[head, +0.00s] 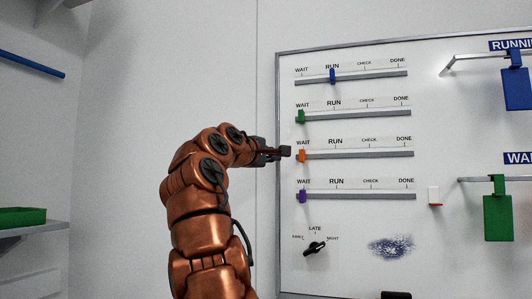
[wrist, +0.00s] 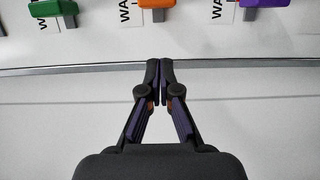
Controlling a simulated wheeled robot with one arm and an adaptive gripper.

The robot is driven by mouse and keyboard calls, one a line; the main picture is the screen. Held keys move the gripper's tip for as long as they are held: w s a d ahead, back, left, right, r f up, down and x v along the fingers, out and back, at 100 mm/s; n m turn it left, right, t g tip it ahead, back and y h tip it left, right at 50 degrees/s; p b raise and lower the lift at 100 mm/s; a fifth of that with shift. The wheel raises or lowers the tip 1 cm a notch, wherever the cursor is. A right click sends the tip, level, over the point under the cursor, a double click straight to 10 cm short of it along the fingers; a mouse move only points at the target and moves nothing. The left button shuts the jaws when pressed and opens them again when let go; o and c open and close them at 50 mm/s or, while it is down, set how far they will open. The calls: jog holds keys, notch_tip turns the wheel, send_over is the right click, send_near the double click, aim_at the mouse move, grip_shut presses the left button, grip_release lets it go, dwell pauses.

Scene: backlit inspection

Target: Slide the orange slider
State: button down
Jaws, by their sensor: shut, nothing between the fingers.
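The orange slider (head: 302,156) sits at the left end of its grey rail (head: 360,155), at the WAIT mark, the third rail down on the whiteboard. In the wrist view the orange slider (wrist: 157,3) is cut by the top edge, beyond the fingertips and slightly left of them. My gripper (head: 287,152) is shut and empty, just left of the orange slider at about its height in the head view. In the wrist view my gripper (wrist: 160,66) has its fingertips together over the board's metal edge, with a visible gap to the slider.
The green slider (head: 300,117) is above and the purple slider (head: 303,196) below, both at WAIT. The blue slider (head: 333,76) is at RUN. A black knob (head: 314,248) is lower down. Hooks with a blue tag (head: 516,88) and green tag (head: 497,216) stick out at right.

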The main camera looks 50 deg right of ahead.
aim_at(302, 156)
jog(key=s+d, duration=0.1)
jog(key=d, duration=0.1)
jog(key=shift+s+d, duration=0.35)
jog(key=shift+s+d+b, duration=0.4)
jog(key=shift+s+d, duration=0.05)
jog(key=shift+s, duration=0.4)
jog(key=shift+s, duration=0.1)
